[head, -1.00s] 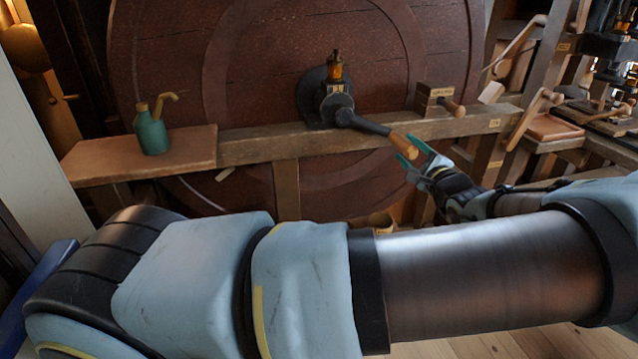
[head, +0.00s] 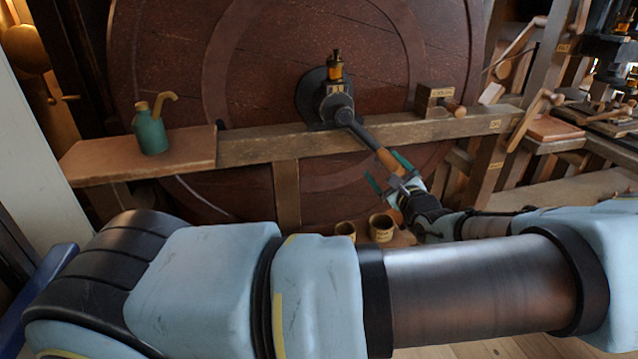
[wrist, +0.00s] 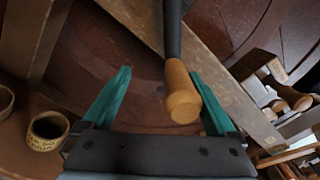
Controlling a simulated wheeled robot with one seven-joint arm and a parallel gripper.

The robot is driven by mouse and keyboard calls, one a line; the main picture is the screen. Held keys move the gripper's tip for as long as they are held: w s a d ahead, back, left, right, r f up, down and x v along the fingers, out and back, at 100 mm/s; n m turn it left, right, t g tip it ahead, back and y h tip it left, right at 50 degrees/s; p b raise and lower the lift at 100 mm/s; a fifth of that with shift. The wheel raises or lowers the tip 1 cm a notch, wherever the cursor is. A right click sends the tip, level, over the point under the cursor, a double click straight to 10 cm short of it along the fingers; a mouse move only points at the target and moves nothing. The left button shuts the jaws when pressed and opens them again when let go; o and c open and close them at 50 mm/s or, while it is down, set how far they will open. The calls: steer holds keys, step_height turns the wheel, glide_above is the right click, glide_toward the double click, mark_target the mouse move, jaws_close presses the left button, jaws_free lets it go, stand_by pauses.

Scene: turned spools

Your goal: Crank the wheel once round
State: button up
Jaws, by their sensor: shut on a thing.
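The big dark red wooden wheel (head: 255,80) stands upright behind a timber rail. At its hub is a dark crank arm (head: 358,128) with a tan wooden handle (head: 387,157), pointing down and to the right. My gripper (head: 388,171) is shut on the handle, with its teal fingers on either side. In the wrist view the handle (wrist: 180,92) lies between the fingers of my gripper (wrist: 162,76), nearer the right one, and its rounded end faces the camera.
The timber rail (head: 250,148) crosses in front of the wheel. A green oil can (head: 150,133) stands on a board at left. A block with a wooden peg (head: 436,100) sits on the rail at right. Two small tan pots (head: 381,228) stand below; one pot (wrist: 47,131) shows at left in the wrist view.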

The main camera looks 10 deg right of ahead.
steer(key=s+a+m+p, duration=0.1)
steer(key=a+m+p, duration=1)
steer(key=a, duration=0.6)
steer(key=m, duration=0.2)
steer(key=shift+s+f+m+p, duration=0.25)
steer(key=shift+f+m+p, duration=0.05)
steer(key=shift+f+p, duration=0.1)
steer(key=shift+d+f, duration=0.2)
stand_by(0.4)
steer(key=s, duration=1.1)
steer(key=shift+d+r, duration=0.2)
steer(key=shift+d, duration=0.2)
steer(key=shift+a, duration=0.1)
